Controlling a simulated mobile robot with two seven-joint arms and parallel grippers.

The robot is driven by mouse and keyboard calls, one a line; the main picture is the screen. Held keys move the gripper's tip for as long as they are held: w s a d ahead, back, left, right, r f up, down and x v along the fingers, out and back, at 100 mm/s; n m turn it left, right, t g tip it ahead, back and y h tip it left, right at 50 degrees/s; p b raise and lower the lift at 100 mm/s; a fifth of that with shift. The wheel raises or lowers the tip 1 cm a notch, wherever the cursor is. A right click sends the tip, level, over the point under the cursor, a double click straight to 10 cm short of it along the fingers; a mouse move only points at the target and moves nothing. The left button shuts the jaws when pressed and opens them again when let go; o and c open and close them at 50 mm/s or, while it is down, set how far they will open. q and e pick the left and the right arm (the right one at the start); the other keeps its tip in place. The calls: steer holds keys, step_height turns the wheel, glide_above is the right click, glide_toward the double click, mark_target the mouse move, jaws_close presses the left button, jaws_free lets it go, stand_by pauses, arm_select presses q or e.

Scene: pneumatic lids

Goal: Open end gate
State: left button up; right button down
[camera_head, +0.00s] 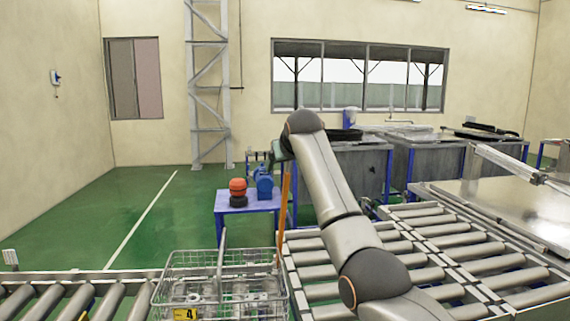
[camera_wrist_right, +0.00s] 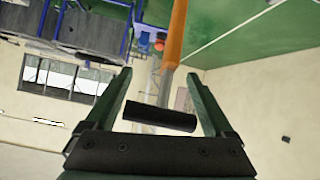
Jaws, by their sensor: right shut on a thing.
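The end gate shows as an upright orange bar (camera_head: 283,205) beside the right end of the wire basket in the head view. The bar also shows in the right wrist view (camera_wrist_right: 174,35), running down to a grey piece and a black cylindrical handle (camera_wrist_right: 160,118). In the head view my right arm hides most of the gripper, near the bar's top end. My left gripper is not in view.
A wire basket (camera_head: 222,255) holding metal parts stands on the roller conveyor at front centre. Rollers (camera_head: 430,245) run on to the right. A blue table (camera_head: 230,200) carries an orange and a blue item. Grey tanks (camera_head: 435,165) stand behind. Green floor at left is clear.

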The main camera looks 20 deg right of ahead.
steer(key=shift+w+f, duration=0.15)
steer(key=shift+f, duration=0.5)
steer(key=shift+c, duration=0.7)
jaws_free()
steer(key=shift+o, duration=0.7)
steer(key=shift+w+d, duration=0.1)
steer(key=shift+w, duration=0.2)
steer(key=shift+s+r, duration=0.15)
steer(key=shift+r, duration=0.05)
steer(key=shift+s+r+b, duration=0.25)
steer(key=shift+s+b, duration=0.1)
steer(key=shift+b, duration=0.05)
steer(key=b+v, duration=0.3)
steer(key=v, duration=0.8)
steer(key=shift+b, duration=0.3)
steer(key=shift+s+r, duration=0.1)
steer(key=shift+c, duration=0.2)
